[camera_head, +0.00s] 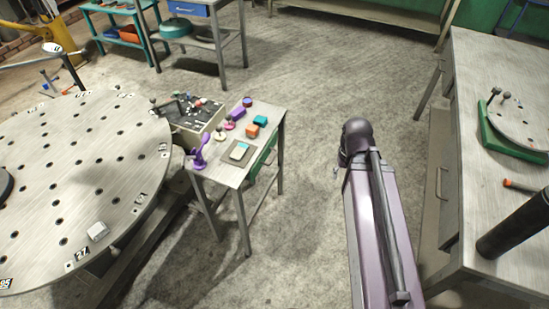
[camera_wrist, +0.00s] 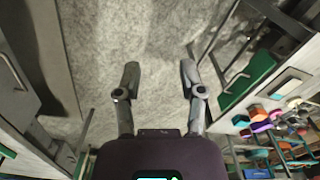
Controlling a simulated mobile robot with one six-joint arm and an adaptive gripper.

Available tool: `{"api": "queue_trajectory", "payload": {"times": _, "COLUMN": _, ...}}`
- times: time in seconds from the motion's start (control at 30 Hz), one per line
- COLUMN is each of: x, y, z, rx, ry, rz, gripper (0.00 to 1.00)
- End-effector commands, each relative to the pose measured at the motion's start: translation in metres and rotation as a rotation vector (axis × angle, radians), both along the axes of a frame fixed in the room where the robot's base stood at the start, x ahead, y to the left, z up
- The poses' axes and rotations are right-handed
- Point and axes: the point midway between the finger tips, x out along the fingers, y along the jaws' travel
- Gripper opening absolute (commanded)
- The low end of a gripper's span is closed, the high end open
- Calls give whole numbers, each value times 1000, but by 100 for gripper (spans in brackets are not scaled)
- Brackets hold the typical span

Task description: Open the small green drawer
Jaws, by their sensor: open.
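The small green drawer (camera_head: 262,158) is set under the top of a small metal table (camera_head: 225,172), on its right side. In the wrist view the green drawer (camera_wrist: 252,80) is at the right, with a light bar handle on its front. It appears shut or nearly so; I cannot tell exactly. My gripper (camera_wrist: 159,68) is open, with its two fingers apart and only grey floor visible between them. It is to the left of the drawer in the wrist view and clear of the handle. In the head view my arm hides most of the gripper.
The small table holds a purple stand (camera_head: 200,152), an orange block (camera_head: 252,131) and several other small items. A large round perforated table (camera_head: 75,170) stands at the left. A metal workbench (camera_head: 490,75) stands at the right. Bare floor lies between the small table and the workbench.

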Motion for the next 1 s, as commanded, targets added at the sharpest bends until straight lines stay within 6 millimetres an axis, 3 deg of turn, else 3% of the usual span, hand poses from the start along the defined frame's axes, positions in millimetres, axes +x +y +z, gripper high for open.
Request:
{"api": "queue_trajectory", "payload": {"times": 0.37, "x": 22, "y": 22, "z": -43, "rx": 132, "ry": -23, "rz": -14, "gripper": 51}}
{"api": "queue_trajectory", "payload": {"times": 1.0, "x": 94, "y": 78, "z": -137, "rx": 587, "ry": -109, "rz": -95, "gripper": 51}}
